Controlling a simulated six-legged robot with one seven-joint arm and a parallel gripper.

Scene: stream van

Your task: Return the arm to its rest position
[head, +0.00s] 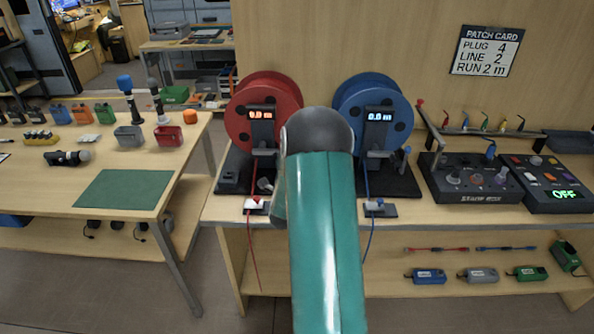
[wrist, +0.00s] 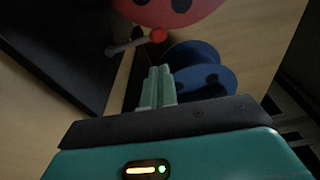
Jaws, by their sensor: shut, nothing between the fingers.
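My gripper shows in the wrist view (wrist: 157,85), where its two pale green fingers are shut together with nothing between them. In the head view my teal arm rises through the middle and hides the gripper. A red reel (head: 264,92) and a blue reel (head: 375,92) stand on the bench behind the arm. In the wrist view the red reel (wrist: 165,12) and the blue reel (wrist: 215,75) lie beyond the fingertips. I cannot tell the exact gap between the fingers and the reels.
A side table with a green mat (head: 124,190), microphones and small boxes is at left. A stage box (head: 470,185) and a control panel reading OFF (head: 550,183) sit at right. A patch card (head: 487,50) hangs on the wall. Red and blue cables hang off the bench front.

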